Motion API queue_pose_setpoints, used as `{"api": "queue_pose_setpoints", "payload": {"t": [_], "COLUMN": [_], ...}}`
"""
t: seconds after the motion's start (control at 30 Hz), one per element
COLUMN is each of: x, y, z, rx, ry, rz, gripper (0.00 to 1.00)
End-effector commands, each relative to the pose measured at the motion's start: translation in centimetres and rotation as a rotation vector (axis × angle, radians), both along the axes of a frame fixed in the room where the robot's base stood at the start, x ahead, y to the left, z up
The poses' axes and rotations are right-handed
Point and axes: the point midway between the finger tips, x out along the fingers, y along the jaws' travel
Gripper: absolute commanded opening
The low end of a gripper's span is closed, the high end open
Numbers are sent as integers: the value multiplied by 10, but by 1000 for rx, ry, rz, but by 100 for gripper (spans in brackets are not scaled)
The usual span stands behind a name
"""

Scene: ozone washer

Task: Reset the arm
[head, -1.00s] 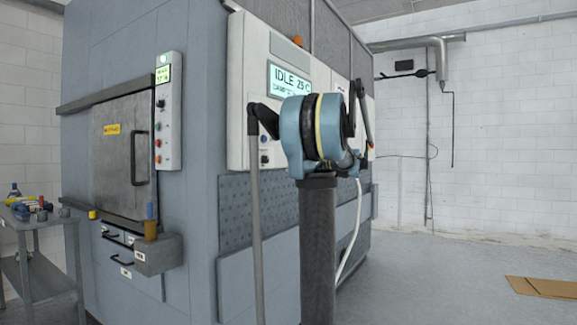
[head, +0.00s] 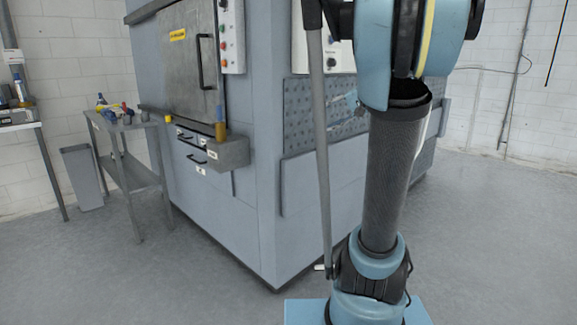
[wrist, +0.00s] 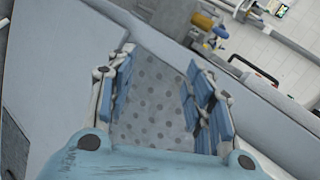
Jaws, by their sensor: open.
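My arm (head: 395,180) stands upright on its blue base at the right of the head view, in front of the large blue-grey washer cabinet (head: 240,220). My gripper (wrist: 163,92) shows in the wrist view with its blue-padded fingers apart and nothing between them. Behind the gap is the cabinet's dotted grey panel (wrist: 155,110); I cannot tell how far off it is. In the head view, my arm hides most of the gripper.
A grey metal door (head: 180,60) with a black handle is on the cabinet's left face. Below it is a small grey box (head: 233,153). A trolley (head: 130,170) with small items and a grey bin (head: 80,175) stand at left. Open floor lies in front.

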Motion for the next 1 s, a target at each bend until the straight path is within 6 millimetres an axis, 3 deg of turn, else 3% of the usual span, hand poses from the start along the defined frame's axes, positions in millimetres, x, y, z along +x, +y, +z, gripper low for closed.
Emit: {"api": "queue_pose_setpoints", "payload": {"t": [0.1, 0.3, 0.6, 0.8, 1.0], "x": [-46, -119, -218, -260, -276], "y": [19, 27, 1, -28, -43], "z": [-47, -125, -232, -283, -303], "rx": [-128, -356, -709, -902, -991], "ry": [53, 125, 197, 215, 220], "rz": [51, 128, 226, 269, 284], "gripper": [48, 48, 48, 48, 48]}}
